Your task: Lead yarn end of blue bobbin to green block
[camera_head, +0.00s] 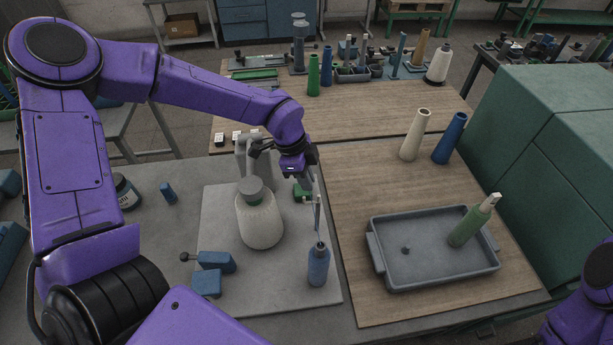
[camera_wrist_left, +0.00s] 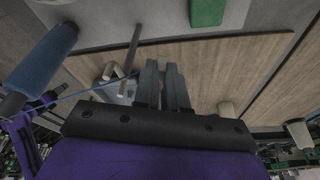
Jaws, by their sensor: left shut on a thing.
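The blue bobbin (camera_head: 318,266) stands upright near the front right of the grey board, and it also shows in the left wrist view (camera_wrist_left: 42,62). A thin blue yarn (camera_wrist_left: 95,89) runs from the bobbin to my left gripper (camera_wrist_left: 164,72). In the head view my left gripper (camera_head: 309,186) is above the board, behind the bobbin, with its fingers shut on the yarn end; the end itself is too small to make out. The green block (camera_head: 301,193) is beside the fingers, partly hidden, and shows apart from them in the left wrist view (camera_wrist_left: 207,12). My right gripper is out of view.
A thin pale rod (camera_head: 317,216) stands between the bobbin and gripper. A cream bottle with a grey cap (camera_head: 259,218) stands left of the bobbin. Blue pieces (camera_head: 206,283) lie at the board's front. A grey tray (camera_head: 386,277) holding a green bobbin (camera_head: 466,228) is at right.

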